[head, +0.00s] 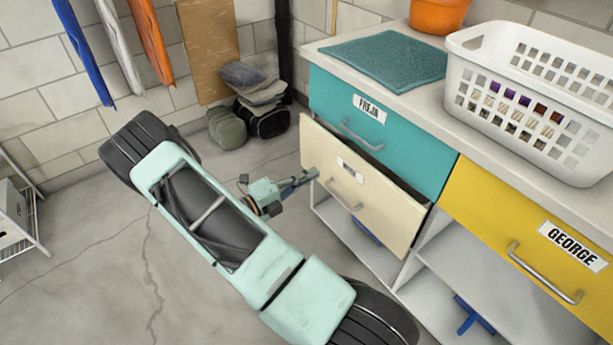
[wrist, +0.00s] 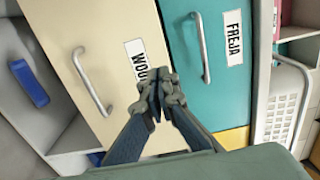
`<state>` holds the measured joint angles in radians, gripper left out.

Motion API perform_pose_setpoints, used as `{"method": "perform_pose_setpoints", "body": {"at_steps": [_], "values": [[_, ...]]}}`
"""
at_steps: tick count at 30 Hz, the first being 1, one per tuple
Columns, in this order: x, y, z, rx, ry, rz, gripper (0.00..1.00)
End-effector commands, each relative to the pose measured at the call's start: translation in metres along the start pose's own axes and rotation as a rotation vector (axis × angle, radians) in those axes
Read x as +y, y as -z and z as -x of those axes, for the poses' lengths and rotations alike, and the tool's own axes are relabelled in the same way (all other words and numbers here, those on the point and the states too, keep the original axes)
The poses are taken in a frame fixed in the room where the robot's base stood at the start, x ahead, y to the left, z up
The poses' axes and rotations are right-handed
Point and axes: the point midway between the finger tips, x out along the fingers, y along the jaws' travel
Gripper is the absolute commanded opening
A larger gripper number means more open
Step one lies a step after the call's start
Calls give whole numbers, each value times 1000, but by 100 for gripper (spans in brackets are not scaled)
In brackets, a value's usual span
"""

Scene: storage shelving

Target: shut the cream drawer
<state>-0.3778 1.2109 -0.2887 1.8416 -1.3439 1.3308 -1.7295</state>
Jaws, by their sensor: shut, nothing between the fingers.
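The cream drawer (head: 372,205) stands partly open below the teal drawer, its front pulled out from the cabinet. It has a metal handle (head: 345,194) and a label. In the wrist view the cream front (wrist: 90,60) fills the left middle, with its handle (wrist: 92,82) to the left of my fingers and a label partly hidden behind them. My gripper (head: 314,173) is shut and empty, close to the left part of the cream front in the head view. In the wrist view the shut fingertips (wrist: 160,92) overlap the cream front; I cannot tell whether they touch it.
The teal drawer (head: 335,95), marked FREJA, and the yellow drawer (head: 490,200), marked GEORGE, look shut. A white basket (head: 475,125) and teal cloth (head: 385,60) lie on the countertop. Open shelving with blue items is below. Bags (head: 262,122) lie by the wall; the floor before the cabinet is partly clear.

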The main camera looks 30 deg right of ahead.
Motion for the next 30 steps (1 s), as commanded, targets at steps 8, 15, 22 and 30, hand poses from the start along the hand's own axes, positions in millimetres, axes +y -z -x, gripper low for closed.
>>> {"method": "perform_pose_setpoints", "body": {"at_steps": [8,15,22,30], "values": [[3,1,-62,4,-1,-1,0],[2,1,-96,3,-2,-2,0],[1,0,-105,1,-3,-1,0],[1,0,-105,1,-3,-1,0]]}}
